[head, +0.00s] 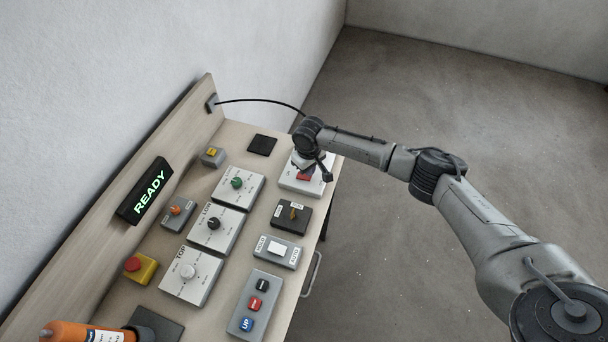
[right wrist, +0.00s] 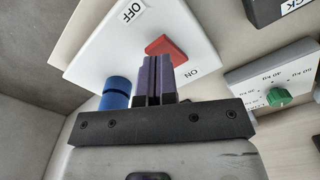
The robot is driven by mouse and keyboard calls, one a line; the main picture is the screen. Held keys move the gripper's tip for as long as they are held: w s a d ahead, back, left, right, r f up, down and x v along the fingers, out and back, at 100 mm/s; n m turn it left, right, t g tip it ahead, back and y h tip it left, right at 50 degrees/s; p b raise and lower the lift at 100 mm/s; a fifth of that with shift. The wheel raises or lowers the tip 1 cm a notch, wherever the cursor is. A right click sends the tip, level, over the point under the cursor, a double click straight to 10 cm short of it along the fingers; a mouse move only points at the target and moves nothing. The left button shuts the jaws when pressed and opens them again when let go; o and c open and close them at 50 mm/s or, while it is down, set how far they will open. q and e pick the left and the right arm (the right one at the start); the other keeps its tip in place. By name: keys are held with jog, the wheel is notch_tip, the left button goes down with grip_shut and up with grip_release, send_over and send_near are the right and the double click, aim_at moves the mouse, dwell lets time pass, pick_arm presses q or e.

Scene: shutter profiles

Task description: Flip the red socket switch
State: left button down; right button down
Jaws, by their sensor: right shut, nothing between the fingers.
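The red socket switch (right wrist: 166,46) is a red rocker on a white plate (right wrist: 107,50), with OFF printed at one end and ON at the other. In the head view, the red switch (head: 304,175) shows partly beneath my right gripper (head: 318,166), on the white box at the table's right edge. In the right wrist view, my right gripper (right wrist: 155,62) is shut and empty, its dark purple fingertips close beside the red switch near the ON side. I cannot tell if they touch it. A blue cylinder (right wrist: 116,92) stands left of the fingers. My left gripper is out of view.
A dial plate with a green knob (head: 237,183) and a black pad (head: 262,145) lie left of the switch box. A dark knob box (head: 291,216) sits nearer. A black cable (head: 262,101) arches from the back panel. A READY display (head: 146,190) leans there.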

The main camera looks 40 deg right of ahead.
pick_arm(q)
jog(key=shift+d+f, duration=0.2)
pick_arm(e)
jog(key=shift+f, duration=0.65)
pick_arm(q)
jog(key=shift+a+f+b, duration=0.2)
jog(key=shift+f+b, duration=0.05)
jog(key=shift+b, duration=0.2)
pick_arm(e)
jog(key=shift+f, duration=0.6)
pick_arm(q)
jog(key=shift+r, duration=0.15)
pick_arm(e)
jog(key=shift+r, duration=0.1)
